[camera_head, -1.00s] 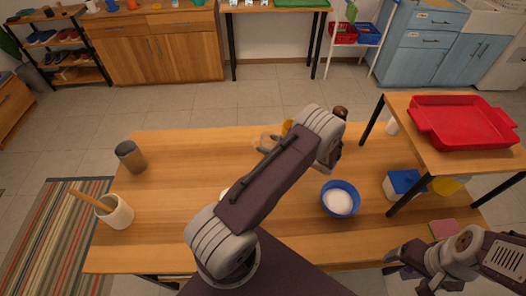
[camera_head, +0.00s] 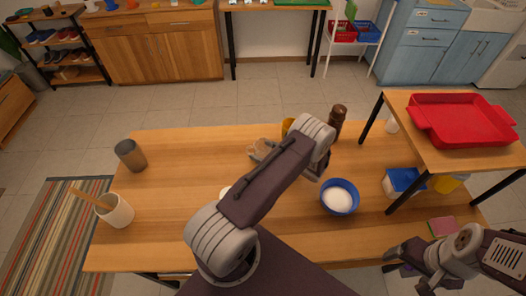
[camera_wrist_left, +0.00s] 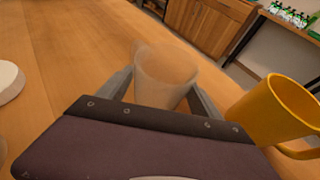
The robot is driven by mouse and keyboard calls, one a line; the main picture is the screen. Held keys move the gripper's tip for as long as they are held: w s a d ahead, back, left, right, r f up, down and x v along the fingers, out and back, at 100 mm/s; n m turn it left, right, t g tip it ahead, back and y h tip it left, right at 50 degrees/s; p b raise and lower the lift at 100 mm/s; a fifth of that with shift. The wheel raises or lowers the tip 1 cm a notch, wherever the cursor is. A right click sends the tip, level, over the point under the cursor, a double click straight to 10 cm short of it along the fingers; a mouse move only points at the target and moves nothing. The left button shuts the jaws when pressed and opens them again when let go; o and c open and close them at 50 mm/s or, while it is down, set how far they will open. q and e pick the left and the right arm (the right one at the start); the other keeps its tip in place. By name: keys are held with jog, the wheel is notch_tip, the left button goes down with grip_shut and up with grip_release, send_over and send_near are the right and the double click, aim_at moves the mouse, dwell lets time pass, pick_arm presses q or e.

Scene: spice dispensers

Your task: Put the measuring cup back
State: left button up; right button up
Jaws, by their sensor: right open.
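The measuring cup (camera_head: 259,144) is a small translucent cup over the middle of the wooden table. My left gripper (camera_head: 263,152) has its fingers on both sides of it and appears shut on it. In the left wrist view the cup (camera_wrist_left: 165,75) is between the two fingers (camera_wrist_left: 163,98), its open rim up. Its bottom is hidden behind the gripper body, so I cannot tell whether it touches the table. My right gripper (camera_head: 402,268) is open and empty at the table's front right.
A yellow mug (camera_wrist_left: 270,112) stands close right of the cup; a brown mill (camera_head: 338,122) is beyond my left arm. A blue bowl of white powder (camera_head: 340,197) is to the right. A grey-brown canister (camera_head: 131,156) and a utensil crock (camera_head: 116,211) stand left. The table's left-middle is clear.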

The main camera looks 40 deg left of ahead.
pick_arm(q)
jog(key=shift+r, duration=0.2)
jog(key=b+v, duration=0.1)
jog(key=v, duration=1.1)
